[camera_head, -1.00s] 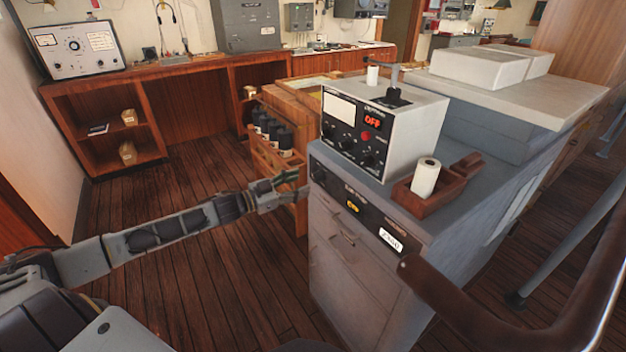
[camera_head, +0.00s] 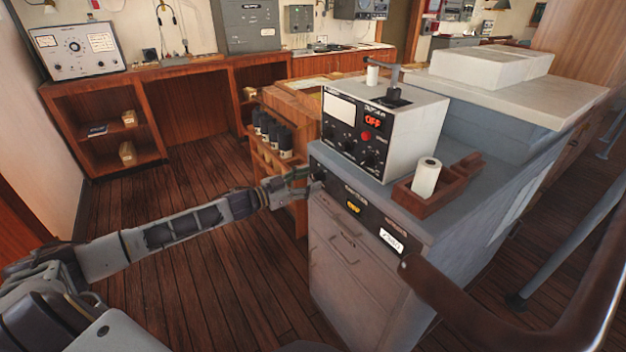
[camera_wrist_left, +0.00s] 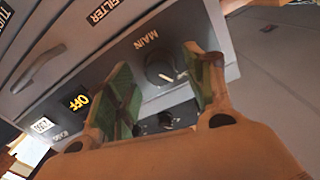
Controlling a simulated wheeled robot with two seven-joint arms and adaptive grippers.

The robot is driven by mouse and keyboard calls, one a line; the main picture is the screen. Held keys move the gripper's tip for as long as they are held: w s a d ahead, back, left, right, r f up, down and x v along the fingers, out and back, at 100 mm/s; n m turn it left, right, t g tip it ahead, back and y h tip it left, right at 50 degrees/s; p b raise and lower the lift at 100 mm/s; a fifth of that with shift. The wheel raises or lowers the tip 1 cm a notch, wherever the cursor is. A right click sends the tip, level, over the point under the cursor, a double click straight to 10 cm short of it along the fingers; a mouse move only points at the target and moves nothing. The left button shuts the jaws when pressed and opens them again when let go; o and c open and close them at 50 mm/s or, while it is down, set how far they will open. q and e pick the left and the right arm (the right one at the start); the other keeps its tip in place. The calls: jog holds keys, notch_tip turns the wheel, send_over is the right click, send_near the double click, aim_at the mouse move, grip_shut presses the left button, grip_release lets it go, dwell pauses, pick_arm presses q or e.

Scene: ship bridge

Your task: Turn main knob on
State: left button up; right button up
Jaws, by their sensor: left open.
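The main knob (camera_wrist_left: 160,68) is a dark round knob under the label MAIN on the dark panel (camera_wrist_left: 140,50) in the left wrist view. In the head view the panel (camera_head: 372,222) runs along the top front of the grey cabinet. A yellow OFF readout (camera_wrist_left: 77,102) is lit on the panel, also visible in the head view (camera_head: 353,207). My left gripper (camera_wrist_left: 160,88) is open, its green-padded fingers on either side of the knob in the picture; I cannot tell whether they touch it. In the head view the gripper (camera_head: 297,180) is at the panel's left end.
A console box (camera_head: 410,135) with a red OFF readout stands on the grey cabinet (camera_head: 350,265), beside a wooden tray (camera_head: 408,198) holding a white roll (camera_head: 425,178). A rack of dark bottles (camera_head: 272,137) is behind the gripper. A brown handrail (camera_head: 480,320) crosses the lower right.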

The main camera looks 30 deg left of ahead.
pick_arm(q)
jog(key=shift+x, duration=0.85)
jog(key=shift+w+d, duration=0.1)
jog(key=shift+w, duration=0.05)
pick_arm(e)
jog(key=shift+w+a+r, duration=0.1)
jog(key=shift+w, duration=0.1)
jog(key=shift+w+a+r, duration=0.15)
jog(key=shift+w, duration=0.25)
